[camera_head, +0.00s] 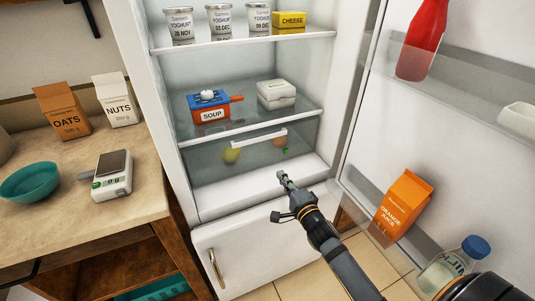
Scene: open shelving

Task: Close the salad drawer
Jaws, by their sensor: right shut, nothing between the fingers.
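The salad drawer (211,171) is the clear bin low in the open fridge, with a white bar handle (258,138) on its front. A yellow-green item (232,155) and a brownish round item (279,142) show through it. I cannot tell exactly how far out the drawer stands. My right gripper (283,177) is shut and empty. It appears below and right of the handle, over the white fridge floor, apart from the handle in the picture. My left gripper is out of view.
The open fridge door at right holds a red bottle (422,40), orange juice (403,205) and a blue-capped bottle (452,262). A soup box (209,113) and white containers (276,97) sit on the shelf above the drawer. A counter (85,215) stands left.

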